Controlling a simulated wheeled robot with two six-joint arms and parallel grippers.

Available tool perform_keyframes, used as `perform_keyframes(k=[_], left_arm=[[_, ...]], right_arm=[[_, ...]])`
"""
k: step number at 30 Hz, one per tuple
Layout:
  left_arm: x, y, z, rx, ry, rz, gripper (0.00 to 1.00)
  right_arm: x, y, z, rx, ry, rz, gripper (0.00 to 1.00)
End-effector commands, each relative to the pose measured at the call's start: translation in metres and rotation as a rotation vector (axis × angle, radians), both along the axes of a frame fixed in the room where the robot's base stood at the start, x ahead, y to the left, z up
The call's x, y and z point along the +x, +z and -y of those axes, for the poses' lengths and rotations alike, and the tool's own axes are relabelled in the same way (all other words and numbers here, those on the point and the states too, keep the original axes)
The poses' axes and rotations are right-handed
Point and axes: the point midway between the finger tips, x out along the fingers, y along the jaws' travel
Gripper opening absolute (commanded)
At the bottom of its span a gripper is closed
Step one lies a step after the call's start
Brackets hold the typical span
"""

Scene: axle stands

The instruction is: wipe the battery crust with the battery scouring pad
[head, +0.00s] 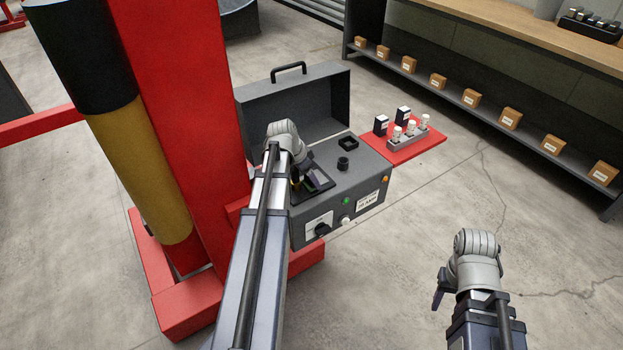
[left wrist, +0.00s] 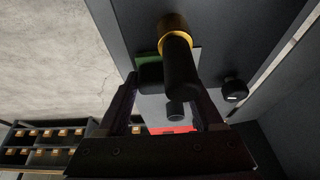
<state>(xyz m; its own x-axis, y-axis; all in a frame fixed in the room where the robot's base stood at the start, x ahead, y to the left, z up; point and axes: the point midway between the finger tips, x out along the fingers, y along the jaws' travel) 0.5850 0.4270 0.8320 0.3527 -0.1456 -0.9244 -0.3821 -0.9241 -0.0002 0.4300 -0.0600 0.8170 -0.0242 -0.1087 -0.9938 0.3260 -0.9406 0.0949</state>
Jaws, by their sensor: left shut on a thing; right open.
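My left gripper (head: 303,172) reaches down over the top of a grey box (head: 368,172), beside a dark-framed recess. In the left wrist view its fingers (left wrist: 165,84) are shut on a small dark piece by a green patch (left wrist: 148,54), which I take for the battery scouring pad. A black cylinder with a brass collar (left wrist: 174,28) stands in front of the fingers and partly hides the held piece. I cannot make out the battery crust or whether the pad touches it. My right gripper (head: 439,289) is open and empty over the floor at lower right.
The box's open lid (head: 300,105) stands behind my left gripper. A red tray (head: 425,146) with small white bottles and cartons adjoins the box. A red post (head: 190,90) rises close on the left. A shelf unit (head: 470,75) is at upper right. Floor at right is clear.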

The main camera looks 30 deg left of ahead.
Motion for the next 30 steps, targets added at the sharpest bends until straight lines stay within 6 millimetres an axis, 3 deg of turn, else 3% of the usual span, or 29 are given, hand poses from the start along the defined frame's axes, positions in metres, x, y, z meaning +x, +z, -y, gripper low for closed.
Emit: perform_keyframes(k=[11,30], left_arm=[[0.016,-0.001,-0.036,0.000,0.002,0.000,0.23],[0.019,0.000,-0.047,0.001,-0.001,0.000,0.23]], right_arm=[[0.000,-0.001,0.000,0.000,0.000,0.000,0.50],[0.000,0.000,0.000,0.000,0.000,0.000,0.50]])
